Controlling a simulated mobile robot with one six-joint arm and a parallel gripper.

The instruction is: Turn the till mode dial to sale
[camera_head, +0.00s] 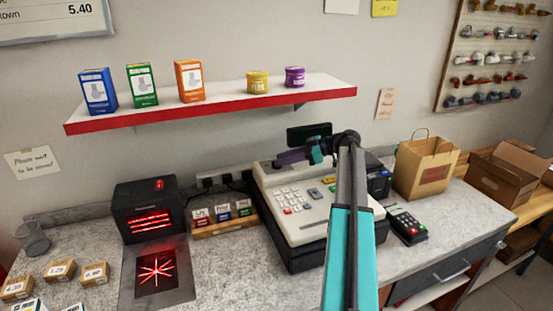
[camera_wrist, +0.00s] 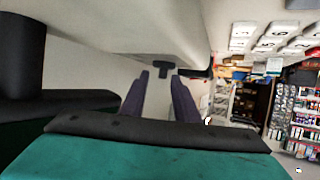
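The white till (camera_head: 300,200) stands on the counter, with its keys facing the front. My gripper (camera_head: 281,158) is at the till's upper back edge, its purple fingers pointing left. In the wrist view my gripper (camera_wrist: 160,76) has its two fingers apart, with a clear gap between them. A small dark T-shaped part (camera_wrist: 163,66) on the pale till body shows just beyond the fingertips, in line with the gap. I cannot tell whether it is the mode dial, or whether the fingers touch it. No dial markings are readable.
A dark display (camera_head: 309,134) rises behind my gripper. A card reader (camera_head: 408,226) and a paper bag (camera_head: 425,170) stand to the right. A red-edged shelf (camera_head: 215,110) hangs above.

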